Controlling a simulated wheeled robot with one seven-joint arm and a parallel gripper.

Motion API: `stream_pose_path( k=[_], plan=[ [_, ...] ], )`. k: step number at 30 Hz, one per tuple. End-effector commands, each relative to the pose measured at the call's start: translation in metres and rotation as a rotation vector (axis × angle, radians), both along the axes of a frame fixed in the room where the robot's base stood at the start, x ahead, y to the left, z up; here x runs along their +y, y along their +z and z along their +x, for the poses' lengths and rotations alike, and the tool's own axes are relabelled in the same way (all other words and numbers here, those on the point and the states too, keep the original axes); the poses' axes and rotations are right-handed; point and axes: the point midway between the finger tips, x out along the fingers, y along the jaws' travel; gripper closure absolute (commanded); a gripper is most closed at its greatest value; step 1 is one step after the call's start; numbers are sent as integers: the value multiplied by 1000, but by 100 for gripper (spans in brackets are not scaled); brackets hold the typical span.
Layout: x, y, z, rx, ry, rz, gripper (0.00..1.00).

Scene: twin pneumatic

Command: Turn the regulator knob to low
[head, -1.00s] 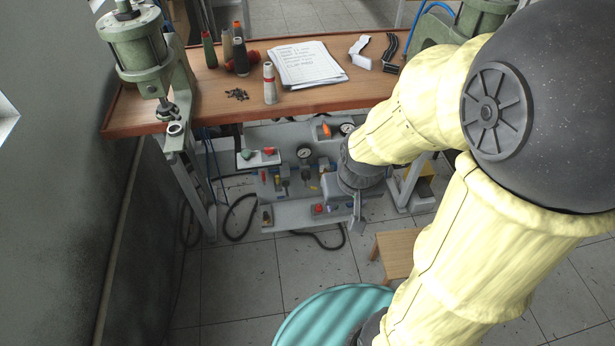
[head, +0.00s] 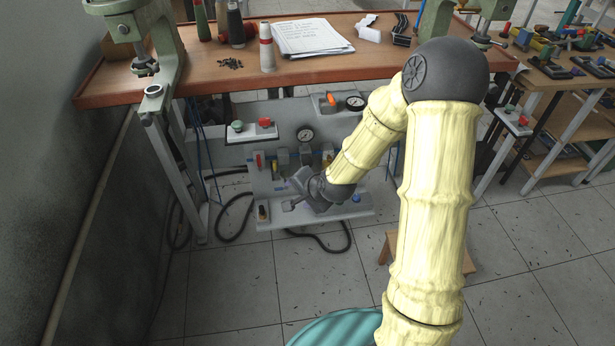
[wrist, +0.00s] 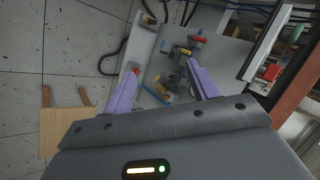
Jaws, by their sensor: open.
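The pneumatic panel (head: 262,108) hangs under the workbench. It carries a round gauge (head: 305,134) with valve and regulator bodies below it. I cannot tell for sure which part is the regulator knob, as my arm covers some of the panel. My gripper (wrist: 163,88) is in front of the lower panel, with its two purple fingers spread apart and nothing seen held between them. In the wrist view, panel fittings with red and yellow handles (wrist: 182,51) lie beyond and between the fingers. In the head view, the gripper's fingers are hard to make out.
A box with a green and a red button (head: 252,132) is at the panel's upper left. A second gauge (head: 355,103) and an orange lever (head: 331,98) are at upper right. A blue knob (head: 356,198) sits on the lower shelf. A wooden stool (wrist: 62,128) stands nearby.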

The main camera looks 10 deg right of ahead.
Motion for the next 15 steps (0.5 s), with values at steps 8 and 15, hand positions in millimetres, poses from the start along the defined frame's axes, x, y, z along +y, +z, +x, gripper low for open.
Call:
stream_pose_path(
  k=[8, 15],
  plan=[
    [20, -97, 49, -49, -301, 427, 41],
    [17, -149, 90, -88, -579, 853, 41]
  ],
)
